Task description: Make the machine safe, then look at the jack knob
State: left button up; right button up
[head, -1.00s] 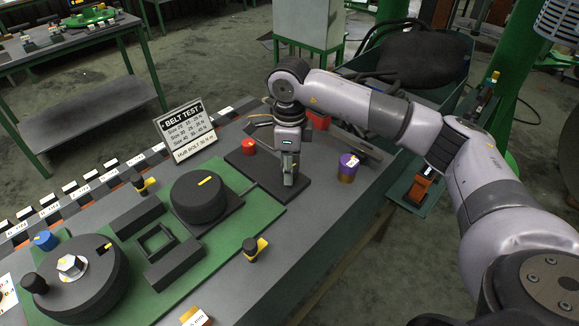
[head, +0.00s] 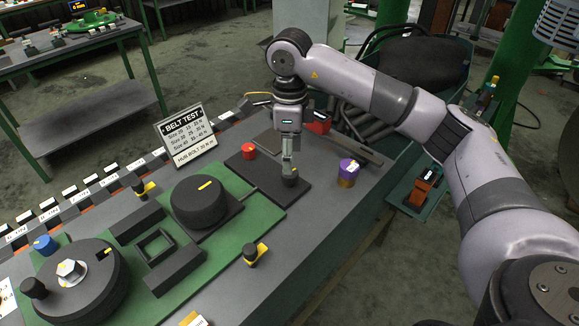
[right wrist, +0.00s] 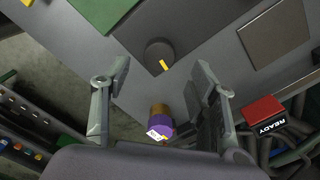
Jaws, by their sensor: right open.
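The small dark round knob with a yellow mark, which looks like the jack knob, stands on a dark plate (head: 268,190). The knob (head: 292,180) is also in the right wrist view (right wrist: 158,52), its yellow mark pointing to the lower right there. My right gripper (head: 288,168) is just above the knob, pointing down. In the right wrist view its two fingers (right wrist: 162,68) are spread, with nothing between them. A red round button (head: 248,151) sits on the same plate's left corner. My left gripper is not in view.
A purple and brown cylinder (head: 348,172) stands right of the plate. A red box (right wrist: 265,112) reads READY. The green machine base (head: 245,215) holds a large dark knob (head: 199,202) and a big wheel (head: 75,283). A BELT TEST sign (head: 187,133) stands behind.

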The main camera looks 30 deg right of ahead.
notch_tip(320, 180, up, 6)
dwell(0.6)
